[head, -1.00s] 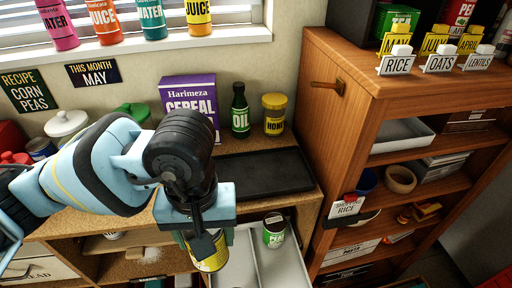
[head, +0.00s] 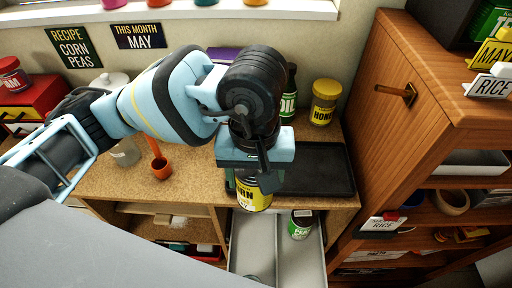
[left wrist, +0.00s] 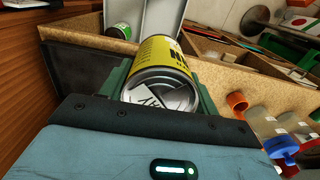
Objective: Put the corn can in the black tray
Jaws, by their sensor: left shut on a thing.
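The yellow corn can (head: 253,192) is in my left gripper (head: 252,180), whose fingers are shut around its sides. In the left wrist view the can (left wrist: 160,62) sits between the two green fingers, its metal end towards the camera. The black tray (head: 325,168) lies on the counter, just behind and to the right of the can, partly hidden by my gripper. The can hangs near the counter's front edge, above the open drawer's back end. My right gripper is not in view.
An open white drawer (head: 238,248) below holds a green pea can (head: 300,224). A honey jar (head: 323,102) and a dark oil bottle (head: 290,95) stand behind the tray. A wooden shelf unit (head: 375,110) rises at right.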

